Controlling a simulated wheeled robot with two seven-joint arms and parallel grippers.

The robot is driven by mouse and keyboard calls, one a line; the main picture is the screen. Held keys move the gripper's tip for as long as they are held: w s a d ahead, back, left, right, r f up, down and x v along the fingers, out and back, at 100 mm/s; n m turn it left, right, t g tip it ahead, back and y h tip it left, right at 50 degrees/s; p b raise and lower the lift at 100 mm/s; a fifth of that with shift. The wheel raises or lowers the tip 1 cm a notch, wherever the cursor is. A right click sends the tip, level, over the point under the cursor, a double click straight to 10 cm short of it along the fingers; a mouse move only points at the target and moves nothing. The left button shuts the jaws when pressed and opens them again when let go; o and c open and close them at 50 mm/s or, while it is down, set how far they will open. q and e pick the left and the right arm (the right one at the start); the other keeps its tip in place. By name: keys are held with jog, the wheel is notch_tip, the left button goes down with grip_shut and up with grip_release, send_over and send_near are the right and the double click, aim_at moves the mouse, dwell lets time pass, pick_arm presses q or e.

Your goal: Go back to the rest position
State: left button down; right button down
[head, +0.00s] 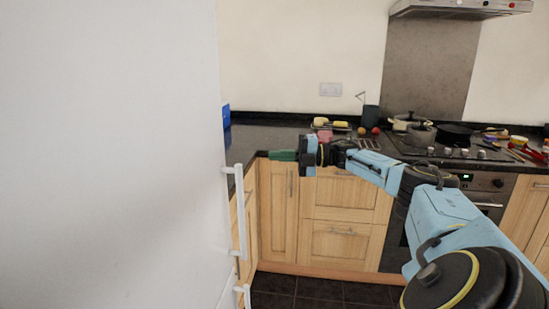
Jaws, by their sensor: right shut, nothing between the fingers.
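My right arm comes in from the lower right and reaches left across the view. My right gripper (283,155) is at its end, with green fingers pointing left. It is shut and empty. It shows in front of the corner where the dark counter meets the wooden cabinets, and I see nothing held in it. My left gripper is not in view.
A large white door or panel (110,150) fills the left, with white handles (239,212) near the gripper. Behind are the granite counter (262,137), wooden drawers (342,245), a stove with a pan (455,132), and a kettle or pot (421,134). Dark floor tiles (315,288) show below.

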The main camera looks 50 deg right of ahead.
jog(key=shift+s+d, duration=0.1)
jog(key=shift+s, duration=0.05)
